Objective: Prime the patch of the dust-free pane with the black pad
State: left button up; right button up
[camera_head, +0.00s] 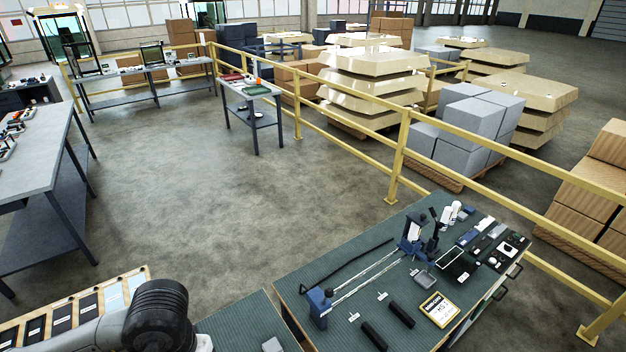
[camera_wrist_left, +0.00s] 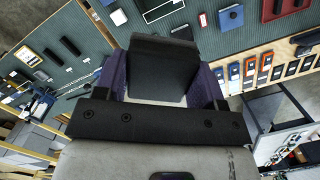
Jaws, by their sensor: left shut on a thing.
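My left gripper (camera_wrist_left: 161,84) shows in the left wrist view, its dark purple fingers on either side of a black, flat-faced block (camera_wrist_left: 163,68). It is shut on this block, which looks like the black pad. In the head view my left arm comes in at the bottom left, and its gripper is out of the picture. My right gripper is in neither view. Dark upright frames (camera_head: 152,55) stand on the far left bench. I cannot tell which pane is the dust-free one or where its patch is.
A board (camera_head: 87,292) with black and pale plates lies bottom left. A yellow railing (camera_head: 400,155) separates stacked pallets. The concrete floor in the middle is clear.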

pick_arm(q)
jog(key=shift+s+r+p, duration=0.15)
jog(key=shift+r+p, duration=0.2)
jog(key=shift+r, duration=0.2)
jog(key=shift+s+r+p, duration=0.15)
jog(key=shift+r+p, duration=0.15)
jog(key=shift+r, duration=0.2)
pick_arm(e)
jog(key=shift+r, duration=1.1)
